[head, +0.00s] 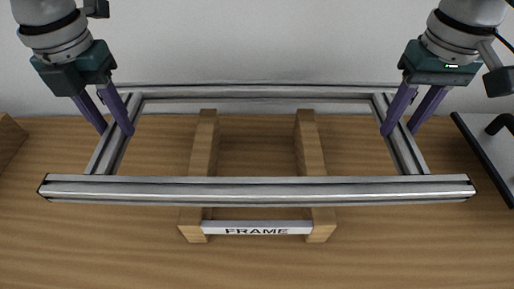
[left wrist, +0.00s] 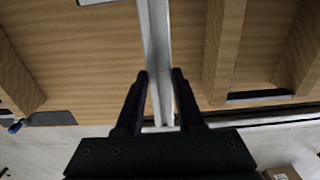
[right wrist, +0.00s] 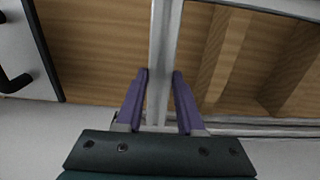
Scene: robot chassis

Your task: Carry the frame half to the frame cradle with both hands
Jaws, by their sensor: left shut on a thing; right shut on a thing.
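The frame half (head: 257,189) is a rectangle of grey aluminium bars. It spans the middle of the head view, above the wooden frame cradle (head: 205,150), which has two rails and a label reading FRAME. Whether the frame half touches the cradle cannot be told. My left gripper (head: 115,131) is shut on the frame's left side bar, which also shows between the fingers in the left wrist view (left wrist: 157,60). My right gripper (head: 398,132) is shut on the right side bar, also seen between the fingers in the right wrist view (right wrist: 161,50).
A pale panel with a black handle (head: 490,150) lies at the right edge of the wooden table (head: 80,250). A wooden block (head: 8,140) is at the left edge. A pale wall stands behind. The table's front is clear.

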